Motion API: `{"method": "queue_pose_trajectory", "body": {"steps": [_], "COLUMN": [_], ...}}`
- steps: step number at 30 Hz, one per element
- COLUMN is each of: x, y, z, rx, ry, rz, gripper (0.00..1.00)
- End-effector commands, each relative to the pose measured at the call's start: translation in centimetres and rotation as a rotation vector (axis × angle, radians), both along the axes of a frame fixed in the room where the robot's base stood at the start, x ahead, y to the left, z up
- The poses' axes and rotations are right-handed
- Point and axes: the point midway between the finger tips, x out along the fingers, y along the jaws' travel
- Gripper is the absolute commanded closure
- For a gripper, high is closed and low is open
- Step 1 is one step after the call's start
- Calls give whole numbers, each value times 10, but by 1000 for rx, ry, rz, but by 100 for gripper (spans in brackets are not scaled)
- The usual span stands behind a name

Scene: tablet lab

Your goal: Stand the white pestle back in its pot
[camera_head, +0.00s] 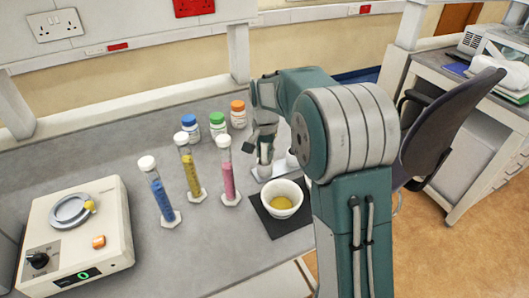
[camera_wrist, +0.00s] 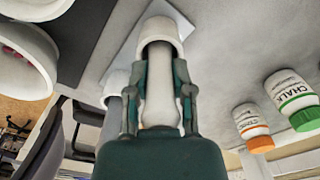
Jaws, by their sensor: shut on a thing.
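My gripper (camera_wrist: 160,98) is shut on the white pestle (camera_wrist: 161,100), with one finger on each side of its shaft. The pestle's far end overlaps the mouth of a white pot (camera_wrist: 165,24) and looks inside its rim; how deep it sits is hidden. The pot stands on a pale base plate. In the head view my gripper (camera_head: 265,150) points down over this white pot (camera_head: 262,171), and the pestle is mostly hidden by the fingers.
A second white pot (camera_wrist: 117,82) with a grey pestle stands close beside. A white mortar (camera_head: 282,199) with yellow contents sits on a dark mat. Capped tubes (camera_head: 227,170) and bottles (camera_head: 238,114) stand left of my gripper. A balance (camera_head: 75,235) is farther left.

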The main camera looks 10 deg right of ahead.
Motion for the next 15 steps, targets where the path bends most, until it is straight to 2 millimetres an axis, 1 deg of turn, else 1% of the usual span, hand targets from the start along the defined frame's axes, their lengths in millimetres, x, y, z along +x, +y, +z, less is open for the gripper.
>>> {"method": "queue_pose_trajectory", "body": {"steps": [12,13,14,15], "x": [0,0,0,0], "y": [0,0,0,0], "z": [-1,-1,-1,-1], "rx": [0,0,0,0], "ry": [0,0,0,0], "rz": [0,0,0,0], "gripper": [100,61,47,29]}}
